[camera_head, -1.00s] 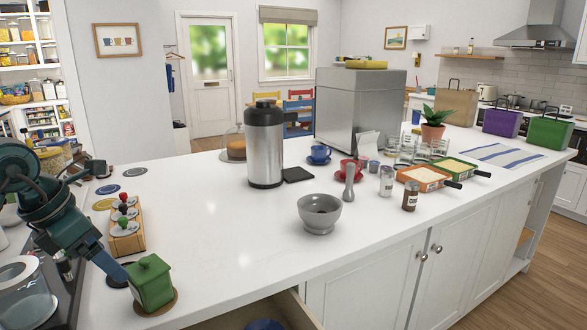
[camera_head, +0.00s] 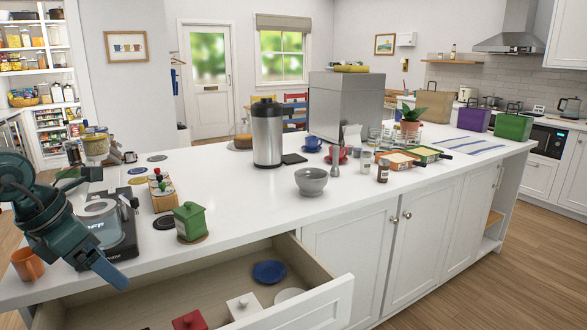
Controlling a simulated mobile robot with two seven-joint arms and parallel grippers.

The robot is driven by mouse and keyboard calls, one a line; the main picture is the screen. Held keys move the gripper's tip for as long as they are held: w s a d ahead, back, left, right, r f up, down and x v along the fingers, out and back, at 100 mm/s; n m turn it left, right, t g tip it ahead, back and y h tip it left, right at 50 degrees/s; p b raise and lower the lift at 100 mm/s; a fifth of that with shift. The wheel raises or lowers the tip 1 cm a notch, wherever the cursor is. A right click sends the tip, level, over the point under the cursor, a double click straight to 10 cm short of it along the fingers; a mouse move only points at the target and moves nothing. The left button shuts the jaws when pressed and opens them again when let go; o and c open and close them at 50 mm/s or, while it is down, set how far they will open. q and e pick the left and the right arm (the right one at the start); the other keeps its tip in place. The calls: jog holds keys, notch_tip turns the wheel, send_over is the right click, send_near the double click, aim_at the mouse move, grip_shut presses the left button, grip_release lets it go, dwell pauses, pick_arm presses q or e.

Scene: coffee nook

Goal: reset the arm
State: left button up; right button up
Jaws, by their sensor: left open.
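My left arm comes in from the left edge. My left gripper (camera_head: 105,270) points down and right, above the counter's front left edge. Its jaws are open and I see nothing in them. It is apart from the green lidded canister (camera_head: 189,221), which stands upright on a round brown coaster to its right. My arm hides part of the dark appliance with a round glass top (camera_head: 100,225) behind it. My right gripper is not in view.
An open drawer (camera_head: 318,309) below the counter holds a blue bowl (camera_head: 269,271), a red box (camera_head: 190,320) and a white box (camera_head: 244,306). An orange mug (camera_head: 27,264) stands at the left. A steel dispenser (camera_head: 267,135) and grey bowl (camera_head: 311,181) stand on the white counter (camera_head: 250,205).

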pick_arm(q)
jog(key=s+d+f+n+h+p, duration=0.1)
jog(key=s+d+f+n+h, duration=0.15)
jog(key=d+h, duration=0.7)
jog(key=s+d+f+n+h+p, duration=0.1)
jog(key=d+n+h, duration=0.4)
jog(key=d, duration=0.8)
jog(key=a+f+n+t+y+p, duration=0.1)
jog(key=a+f+n+t+y, duration=0.35)
jog(key=n, duration=0.85)
jog(key=a+f+n+t+y+p, duration=0.1)
jog(key=f+n+t+y, duration=0.5)
jog(key=f+n+t, duration=0.5)
jog(key=s+f+n+g+y, duration=0.3)
jog(key=s+f+n+g, duration=0.5)
jog(key=s+f, duration=0.3)
jog(key=shift+s+d+n+y, duration=0.25)
jog(key=shift+s+n+y, duration=0.2)
jog(key=shift+s, duration=0.1)
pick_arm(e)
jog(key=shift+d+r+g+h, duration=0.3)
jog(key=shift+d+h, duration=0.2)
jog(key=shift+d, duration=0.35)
pick_arm(q)
jog(key=shift+g, duration=0.25)
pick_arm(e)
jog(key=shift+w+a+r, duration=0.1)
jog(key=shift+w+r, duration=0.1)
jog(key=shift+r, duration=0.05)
